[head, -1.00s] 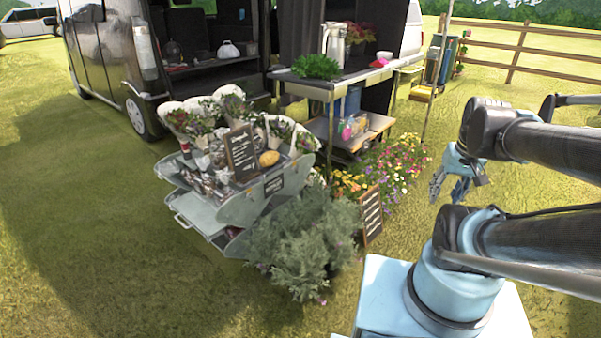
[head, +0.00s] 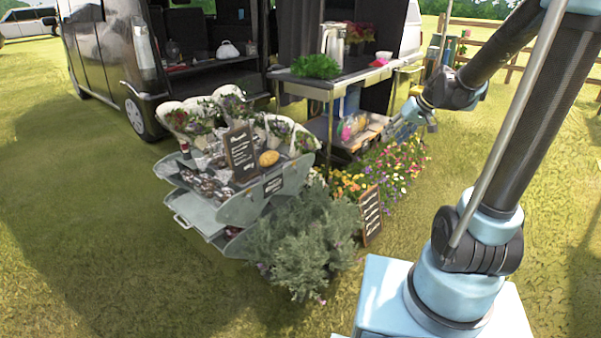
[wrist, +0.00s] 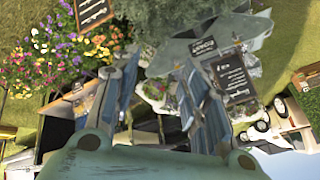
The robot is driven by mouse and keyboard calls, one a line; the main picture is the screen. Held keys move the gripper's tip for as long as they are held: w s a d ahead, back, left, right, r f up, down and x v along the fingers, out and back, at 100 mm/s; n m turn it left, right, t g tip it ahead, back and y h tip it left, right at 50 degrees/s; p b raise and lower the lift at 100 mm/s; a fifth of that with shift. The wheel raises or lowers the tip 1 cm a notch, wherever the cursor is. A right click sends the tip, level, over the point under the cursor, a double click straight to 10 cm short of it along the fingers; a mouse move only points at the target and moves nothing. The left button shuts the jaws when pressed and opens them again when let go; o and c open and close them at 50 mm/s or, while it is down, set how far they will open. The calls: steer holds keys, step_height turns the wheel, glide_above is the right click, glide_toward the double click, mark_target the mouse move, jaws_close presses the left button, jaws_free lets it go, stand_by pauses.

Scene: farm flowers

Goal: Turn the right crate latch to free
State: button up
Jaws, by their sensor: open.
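A wooden crate (head: 374,124) stands on the low shelf under the table. What seems to be its wooden edge (wrist: 93,99) shows at the left of the wrist view. A small metallic piece (wrist: 77,87) there may be a latch, but it is too small to tell, and I cannot make out a right latch in the head view. My gripper (head: 400,122) is in front of the crate's right part in the head view. It also shows in the wrist view (wrist: 157,65), with its two fingers apart and nothing held between them.
Flowers (head: 395,165) grow just below my gripper. A grey display stand (head: 250,205) with bouquets and a chalkboard sign (head: 241,152) stands left, a bushy plant (head: 305,240) before it. The table (head: 345,78) carries a steel urn (head: 334,42). Grass is open at the front left.

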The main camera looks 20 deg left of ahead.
steer(key=w+a+f+n+y, duration=0.2)
steer(key=w+a+f, duration=0.2)
steer(key=w+a, duration=0.5)
steer(key=n+y, duration=0.3)
steer(key=y, duration=0.3)
glide_toward(298, 169)
steer(key=x, duration=0.9)
steer(key=shift+w+f, duration=0.1)
steer(key=shift+w, duration=0.05)
steer(key=shift+c, duration=0.5)
steer(key=shift+d+n, duration=0.1)
steer(key=shift+n, duration=0.2)
jaws_close()
